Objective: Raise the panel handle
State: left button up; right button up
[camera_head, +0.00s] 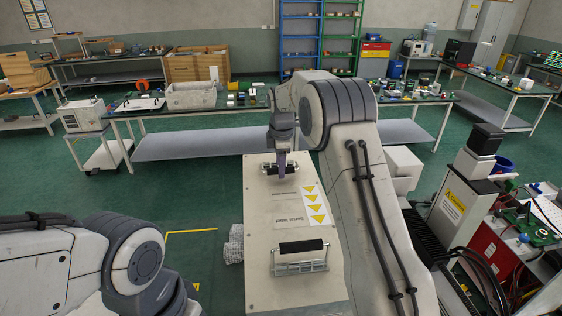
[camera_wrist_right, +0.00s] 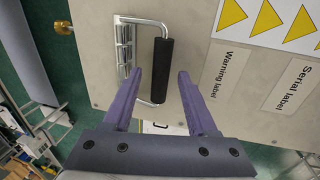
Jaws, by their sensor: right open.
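A beige panel (camera_head: 262,215) lies in front of me with two handles, each a black grip on a metal bracket. The far handle (camera_head: 294,168) is at the panel's far end, and the near handle (camera_head: 301,258) is closer to me. My right gripper (camera_head: 281,170) points down at the far handle and partly covers it. In the right wrist view the open purple fingers (camera_wrist_right: 160,76) lie on either side of a handle's black grip (camera_wrist_right: 162,62). I cannot tell whether they touch it. My left arm shows at lower left, but its gripper is out of view.
Yellow warning triangles (camera_head: 314,204) mark the panel's right side. A long workbench (camera_head: 205,106) stands behind the panel. A machine with a yellow label (camera_head: 452,207) stands to the right. Green floor (camera_head: 200,190) is open to the left.

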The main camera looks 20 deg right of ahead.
jog(key=shift+d+f, duration=0.1)
jog(key=shift+f, duration=0.25)
grip_shut()
dwell(1.2)
